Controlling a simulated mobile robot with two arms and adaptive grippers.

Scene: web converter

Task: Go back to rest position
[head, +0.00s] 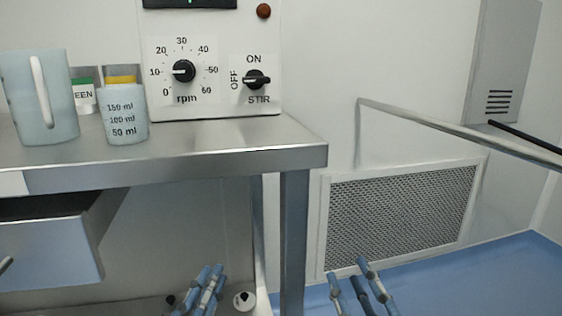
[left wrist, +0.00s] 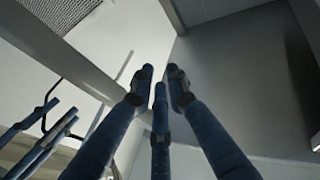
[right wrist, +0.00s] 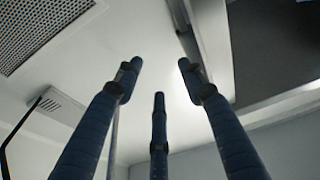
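My left gripper (head: 208,283) is low in the head view, below the steel table and in front of its lower part. In the left wrist view its blue fingers (left wrist: 160,75) stand apart with a fairly narrow gap and nothing between them. My right gripper (head: 353,280) is low in the head view, right of the table leg and in front of the wall and blue floor. In the right wrist view its fingers (right wrist: 160,65) are spread wider and empty. Both grippers point upward, apart from each other and touching nothing visible.
The steel table (head: 240,137) holds a pitcher (head: 65,100), a measuring cup (head: 124,122) and a stirrer control box (head: 213,95). An open drawer (head: 50,250) juts out under the tabletop at left. A table leg (head: 294,240) stands between my grippers. A wall vent (head: 400,215) and rail (head: 450,128) are at right.

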